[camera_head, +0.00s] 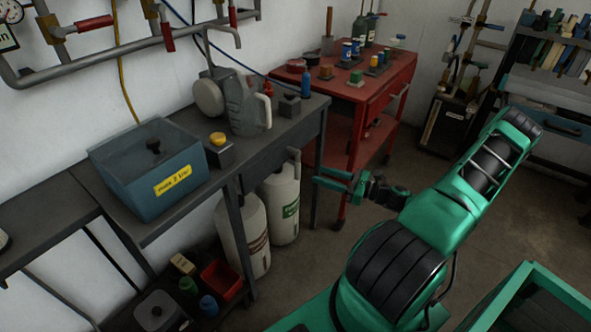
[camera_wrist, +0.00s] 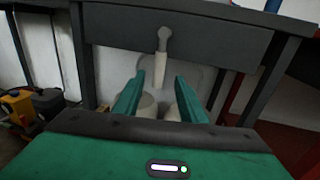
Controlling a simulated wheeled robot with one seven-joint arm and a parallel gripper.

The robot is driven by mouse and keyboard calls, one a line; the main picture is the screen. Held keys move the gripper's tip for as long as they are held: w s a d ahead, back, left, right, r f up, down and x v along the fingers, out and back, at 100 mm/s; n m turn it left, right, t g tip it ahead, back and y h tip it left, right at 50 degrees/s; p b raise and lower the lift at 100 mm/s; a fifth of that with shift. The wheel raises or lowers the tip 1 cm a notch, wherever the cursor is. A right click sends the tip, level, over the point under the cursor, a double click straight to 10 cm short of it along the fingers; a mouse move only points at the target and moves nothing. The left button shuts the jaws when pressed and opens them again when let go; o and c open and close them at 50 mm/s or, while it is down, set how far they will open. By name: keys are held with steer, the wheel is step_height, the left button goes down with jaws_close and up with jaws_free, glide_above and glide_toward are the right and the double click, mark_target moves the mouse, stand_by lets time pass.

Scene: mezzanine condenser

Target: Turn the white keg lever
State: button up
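The keg lever (camera_head: 294,157) has a grey pivot and a pale handle. It sits at the front of the dark workbench, above the white kegs. In the wrist view the lever (camera_wrist: 162,62) hangs nearly straight down from its pivot, in line with the gap between my fingers. My gripper (camera_head: 320,178) is open and empty, to the right of the lever and apart from it. In the wrist view its two green fingers (camera_wrist: 160,96) are spread, with pale keg tops visible between and beyond them.
White kegs (camera_head: 285,205) stand under the workbench (camera_head: 190,205). On the bench are a blue box (camera_head: 150,190), a yellow-button box (camera_head: 219,152) and a grey jug (camera_head: 245,105). A red cart (camera_head: 365,95) stands behind my gripper. Open floor lies right of the bench.

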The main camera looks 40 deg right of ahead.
mark_target(298, 168)
steer(key=x, duration=1)
steer(key=shift+w+a, duration=0.15)
steer(key=shift+c, duration=0.4)
jaws_close()
